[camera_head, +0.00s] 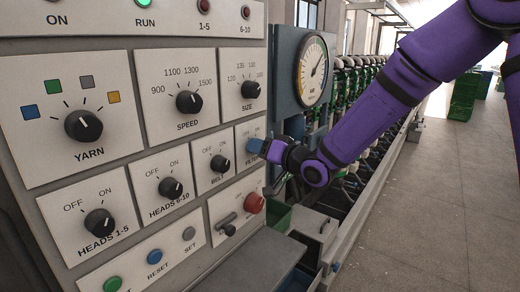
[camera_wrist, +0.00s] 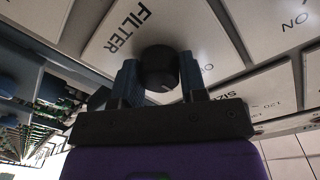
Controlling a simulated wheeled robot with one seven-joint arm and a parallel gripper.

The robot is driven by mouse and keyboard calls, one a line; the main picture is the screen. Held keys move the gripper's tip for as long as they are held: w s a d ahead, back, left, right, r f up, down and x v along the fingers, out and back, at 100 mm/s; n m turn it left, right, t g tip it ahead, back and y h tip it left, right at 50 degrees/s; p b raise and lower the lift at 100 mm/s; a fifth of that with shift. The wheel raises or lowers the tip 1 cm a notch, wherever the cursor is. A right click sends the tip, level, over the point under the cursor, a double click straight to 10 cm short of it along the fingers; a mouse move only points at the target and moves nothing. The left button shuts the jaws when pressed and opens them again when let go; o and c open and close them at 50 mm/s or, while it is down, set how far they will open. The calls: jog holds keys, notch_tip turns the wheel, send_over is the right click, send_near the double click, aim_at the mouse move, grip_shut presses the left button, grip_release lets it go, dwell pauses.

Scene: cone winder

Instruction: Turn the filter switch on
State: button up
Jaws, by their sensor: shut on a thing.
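The filter switch is a round black knob (camera_wrist: 159,66) on a pale plate marked FILTER (camera_wrist: 125,32) in the wrist view. My gripper (camera_wrist: 160,76) has one finger on each side of the knob and is shut on it. A short white mark shows on the knob's lower edge; which label it points at I cannot tell. In the head view my gripper (camera_head: 258,147) is at the FILTER plate (camera_head: 251,172), right of the BELT knob (camera_head: 220,163), and hides the filter knob.
The panel also carries the SPEED (camera_head: 189,103), SIZE (camera_head: 250,90) and YARN (camera_head: 83,126) knobs. A red button (camera_head: 254,203) sits below the FILTER plate. A round gauge (camera_head: 314,70) stands behind my gripper.

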jog(key=m, duration=0.6)
jog(key=shift+m, duration=0.3)
dwell(0.4)
jog(key=o, duration=0.9)
jog(key=shift+o, duration=0.2)
jog(key=v, duration=1)
jog(key=shift+d, duration=0.35)
jog(key=shift+s+r, duration=0.15)
